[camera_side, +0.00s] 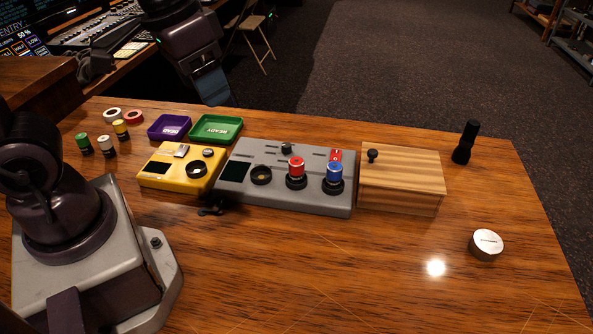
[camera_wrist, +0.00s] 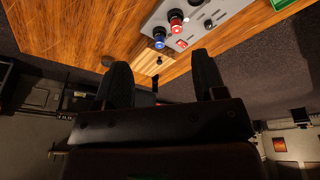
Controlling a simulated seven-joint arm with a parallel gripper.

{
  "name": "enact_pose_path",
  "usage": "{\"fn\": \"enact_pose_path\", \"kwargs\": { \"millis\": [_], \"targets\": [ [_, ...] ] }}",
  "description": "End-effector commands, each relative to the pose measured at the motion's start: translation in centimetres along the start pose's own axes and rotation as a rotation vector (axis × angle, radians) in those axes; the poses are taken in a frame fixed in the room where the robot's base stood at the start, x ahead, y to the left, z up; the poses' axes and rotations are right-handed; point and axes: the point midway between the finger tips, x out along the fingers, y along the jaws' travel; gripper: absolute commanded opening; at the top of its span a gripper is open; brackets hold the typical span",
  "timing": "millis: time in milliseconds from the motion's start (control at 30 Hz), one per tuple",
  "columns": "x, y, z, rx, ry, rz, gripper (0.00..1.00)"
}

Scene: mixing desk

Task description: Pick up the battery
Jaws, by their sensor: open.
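No object is clearly marked as a battery. Small upright cylinders with a green top (camera_side: 82,142), a white top (camera_side: 105,145) and a yellow top (camera_side: 121,129) stand at the left of the desk. Similar cylinders, red (camera_side: 297,168) and blue (camera_side: 334,174), sit in dark round holders on the grey device (camera_side: 270,190); the red one (camera_wrist: 175,16) and the blue one (camera_wrist: 159,40) also show in the wrist view. I cannot tell which is meant. My gripper (camera_wrist: 163,62) is open and empty, raised behind the desk's far edge in the side view, apart from them all.
A yellow device (camera_side: 160,178), purple tray (camera_side: 170,127) and green tray (camera_side: 216,127) stand left of the grey device. A wooden box (camera_side: 410,190) with a black knob stands right of it. A black flashlight (camera_side: 465,143) and silver disc (camera_side: 486,244) are farther right. The front desk is mostly clear.

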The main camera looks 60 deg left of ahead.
Motion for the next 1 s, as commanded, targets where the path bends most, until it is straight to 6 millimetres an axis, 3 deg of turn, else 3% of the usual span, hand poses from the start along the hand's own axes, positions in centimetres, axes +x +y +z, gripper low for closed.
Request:
{"fn": "enact_pose_path", "kwargs": {
  "millis": [300,600,767,1000],
  "targets": [
    [8.6,-0.7,-6.6,-0.426,-0.224,-0.053,0.64],
    [16.6,-2.1,-11.5,-0.967,-0.259,-0.185,0.64],
    [16.6,-2.3,-13.7,-1.199,-0.196,-0.185,0.64],
    [17.4,-2.2,-13.6,-1.327,-0.186,-0.197,0.64]
  ]
}}
